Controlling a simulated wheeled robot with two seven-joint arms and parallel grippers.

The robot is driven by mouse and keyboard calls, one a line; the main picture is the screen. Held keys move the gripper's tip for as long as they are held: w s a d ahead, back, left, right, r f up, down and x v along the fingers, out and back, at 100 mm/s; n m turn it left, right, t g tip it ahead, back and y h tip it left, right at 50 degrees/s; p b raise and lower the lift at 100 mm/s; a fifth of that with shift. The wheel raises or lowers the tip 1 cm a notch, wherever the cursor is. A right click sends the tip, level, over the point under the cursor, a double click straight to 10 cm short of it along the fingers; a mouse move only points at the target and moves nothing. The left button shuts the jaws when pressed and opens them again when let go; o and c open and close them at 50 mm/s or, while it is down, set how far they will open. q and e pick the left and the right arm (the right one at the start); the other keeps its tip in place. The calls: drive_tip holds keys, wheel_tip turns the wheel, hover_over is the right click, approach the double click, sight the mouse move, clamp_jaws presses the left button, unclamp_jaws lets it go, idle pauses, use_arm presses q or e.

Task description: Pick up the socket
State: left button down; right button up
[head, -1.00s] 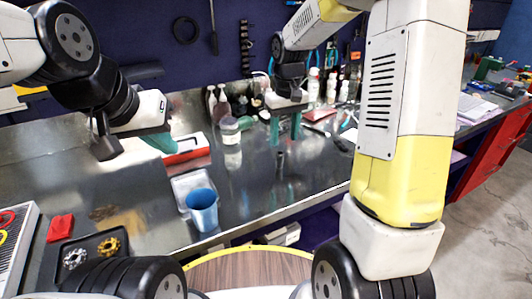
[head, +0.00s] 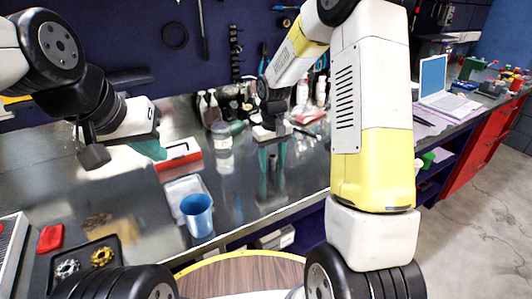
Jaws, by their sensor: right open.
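The socket (head: 272,162) is a small dark upright piece on the shiny metal bench (head: 235,190), right of the blue cup. My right gripper (head: 272,166) points down over it with its two teal fingers apart, one on each side of the socket. I see no clear contact between fingers and socket, and the bench's reflections blur the fingertips. My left gripper (head: 150,149) is at the left above the bench, far from the socket. Its teal fingers are seen from the side, so their gap is hidden.
A lidded jar (head: 222,134) and several bottles stand behind. A black tray (head: 70,258) with gold and silver rings is at front left. A laptop (head: 440,88) sits far right.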

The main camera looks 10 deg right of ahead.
sight(273, 158)
clamp_jaws()
drive_tip(key=shift+r, duration=0.1)
drive_tip(key=shift+r, duration=0.5)
drive_tip(key=r, duration=0.1)
drive_tip(key=s+r, duration=0.1)
drive_tip(key=shift+d+r, duration=0.1)
drive_tip(key=shift+r, duration=0.2)
drive_tip(key=s, duration=0.5)
drive_tip(key=s+d+r, duration=0.1)
drive_tip(key=s, duration=0.9)
drive_tip(key=shift+d+r, duration=0.15)
drive_tip(key=shift+d, duration=0.25)
